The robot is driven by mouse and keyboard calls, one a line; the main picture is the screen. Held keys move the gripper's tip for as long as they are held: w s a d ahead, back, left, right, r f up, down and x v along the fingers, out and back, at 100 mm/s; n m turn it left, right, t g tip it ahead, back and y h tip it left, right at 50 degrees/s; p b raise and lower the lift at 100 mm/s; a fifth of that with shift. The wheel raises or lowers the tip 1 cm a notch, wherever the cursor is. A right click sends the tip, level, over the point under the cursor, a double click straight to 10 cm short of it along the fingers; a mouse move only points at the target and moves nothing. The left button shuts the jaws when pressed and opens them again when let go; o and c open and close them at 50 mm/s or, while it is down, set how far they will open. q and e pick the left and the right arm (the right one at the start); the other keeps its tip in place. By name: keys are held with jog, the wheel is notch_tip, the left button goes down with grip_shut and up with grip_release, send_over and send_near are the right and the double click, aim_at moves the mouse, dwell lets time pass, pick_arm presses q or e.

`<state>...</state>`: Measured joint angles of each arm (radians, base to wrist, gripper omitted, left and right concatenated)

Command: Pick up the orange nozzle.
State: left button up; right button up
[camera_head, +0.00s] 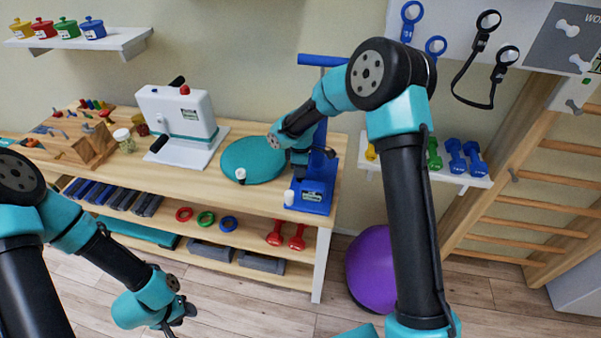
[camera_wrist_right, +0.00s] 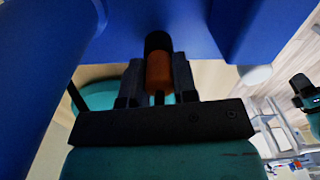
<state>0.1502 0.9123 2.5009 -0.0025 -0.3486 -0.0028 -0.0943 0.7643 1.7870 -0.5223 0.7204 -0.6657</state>
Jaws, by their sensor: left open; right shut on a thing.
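The orange nozzle (camera_wrist_right: 159,73) shows in the right wrist view, with a dark part at its far end by a blue surface. My right gripper (camera_wrist_right: 158,88) has a finger on each side of it and is shut on it. In the head view my right gripper (camera_head: 299,170) is at the blue stand (camera_head: 314,196) on the right end of the bench, and the nozzle is hidden there. I cannot tell whether the nozzle touches the stand. My left gripper (camera_head: 178,318) is open and empty, low in front of the bench, partly cut off by the lower edge.
A teal disc (camera_head: 252,162) lies left of the stand, with a small white knob on its edge. A white machine (camera_head: 184,122) stands further left. The wooden bench (camera_head: 218,190) has lower shelves with weights and rings. A purple ball (camera_head: 368,270) sits on the floor to the right.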

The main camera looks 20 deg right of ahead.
jog(key=shift+r, duration=0.15)
notch_tip(320, 180, up, 7)
jog(key=shift+f, duration=0.1)
jog(key=s+a, duration=0.9)
jog(key=s, duration=0.6)
jog(key=shift+s+a, duration=0.2)
dwell(0.3)
